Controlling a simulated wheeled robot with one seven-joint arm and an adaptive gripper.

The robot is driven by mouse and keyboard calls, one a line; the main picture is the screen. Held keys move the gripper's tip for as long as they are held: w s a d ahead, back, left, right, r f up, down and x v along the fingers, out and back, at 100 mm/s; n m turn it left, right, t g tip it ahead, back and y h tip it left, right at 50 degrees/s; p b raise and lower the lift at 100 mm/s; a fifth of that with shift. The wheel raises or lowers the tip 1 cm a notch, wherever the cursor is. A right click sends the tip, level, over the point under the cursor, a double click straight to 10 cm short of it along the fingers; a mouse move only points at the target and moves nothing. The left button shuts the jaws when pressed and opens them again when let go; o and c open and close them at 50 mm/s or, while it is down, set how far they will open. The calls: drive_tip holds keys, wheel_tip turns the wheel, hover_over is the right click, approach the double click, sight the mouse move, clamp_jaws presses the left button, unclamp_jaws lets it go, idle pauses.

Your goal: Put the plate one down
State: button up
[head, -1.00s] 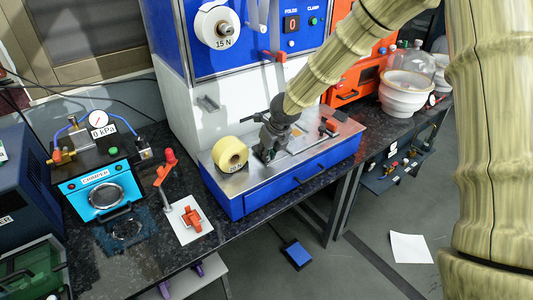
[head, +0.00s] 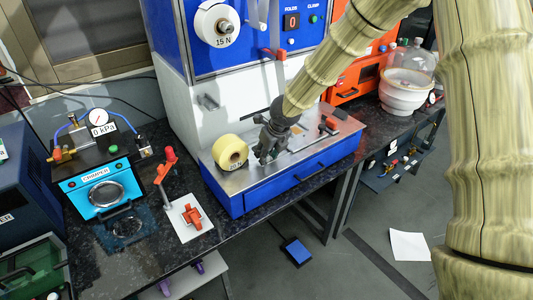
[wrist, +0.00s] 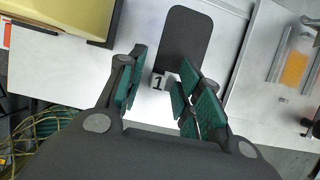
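Plate one is a dark grey sheet (wrist: 186,38) with rounded corners in the wrist view. It appears to lie flat on the pale metal worktop (wrist: 60,68). A small tag marked "1" (wrist: 158,82) is at its near end. My gripper (wrist: 160,92) has its green-padded fingers spread apart, one on each side of the tag, with a gap to the tag and nothing visibly clamped. In the head view my gripper (head: 268,155) is low over the metal top of the blue-drawer machine (head: 290,182), right of the yellow roll. The plate cannot be made out there.
The yellow roll (head: 230,152) stands close to the left of my gripper. A red-handled clamp (head: 328,124) and an orange patch (wrist: 295,68) are to the right. The crimper (head: 101,190) and a red-handled lever stand (head: 190,217) are on the dark bench at left.

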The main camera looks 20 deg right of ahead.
drive_tip(key=shift+r, duration=0.15)
drive_tip(key=b+v, duration=0.1)
drive_tip(key=v, duration=1.1)
